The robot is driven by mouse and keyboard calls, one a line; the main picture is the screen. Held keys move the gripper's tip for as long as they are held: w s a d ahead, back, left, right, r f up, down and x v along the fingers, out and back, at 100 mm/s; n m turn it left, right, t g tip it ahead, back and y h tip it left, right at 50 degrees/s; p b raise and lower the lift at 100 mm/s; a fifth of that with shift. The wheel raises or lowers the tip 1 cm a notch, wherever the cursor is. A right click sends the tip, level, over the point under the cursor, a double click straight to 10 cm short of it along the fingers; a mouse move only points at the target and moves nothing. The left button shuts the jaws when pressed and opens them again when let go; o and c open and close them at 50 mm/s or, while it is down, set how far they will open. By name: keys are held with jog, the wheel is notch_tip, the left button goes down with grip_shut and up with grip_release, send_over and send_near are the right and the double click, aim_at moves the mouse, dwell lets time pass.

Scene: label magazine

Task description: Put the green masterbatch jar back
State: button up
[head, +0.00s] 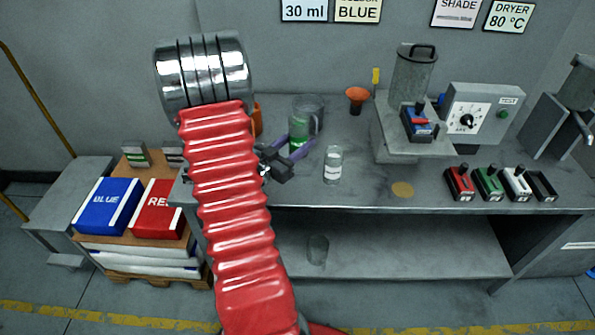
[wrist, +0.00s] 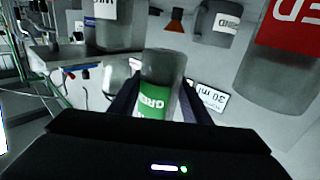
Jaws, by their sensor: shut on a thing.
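The green masterbatch jar is clear, with green at its lower part (head: 299,136) in the head view. In the wrist view the jar (wrist: 160,70) shows a green label. My gripper (head: 290,145) has its purple fingers on either side of this jar and is shut on it. The jar looks roughly upright above the left part of the bench; whether its base touches the bench is not clear. A jar with a white label (head: 333,165) stands to its right, and also shows in the wrist view (wrist: 115,28). A jar with a red label (wrist: 285,60) is at the wrist view's right.
A handled jug (head: 315,108) is close behind the held jar, and an orange funnel (head: 357,95) is right of it. A tan round spot (head: 402,190) lies on clear bench (head: 375,175). Coloured holders (head: 490,181), a hopper (head: 413,72) and a dial box (head: 480,112) are farther right.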

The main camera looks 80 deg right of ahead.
jog(key=shift+f, duration=3.65)
jog(key=shift+f, duration=1.9)
jog(key=o, duration=1.2)
jog(key=shift+f, duration=0.1)
jog(key=shift+o, duration=0.2)
jog(key=shift+v, duration=6)
jog(key=shift+w, duration=0.1)
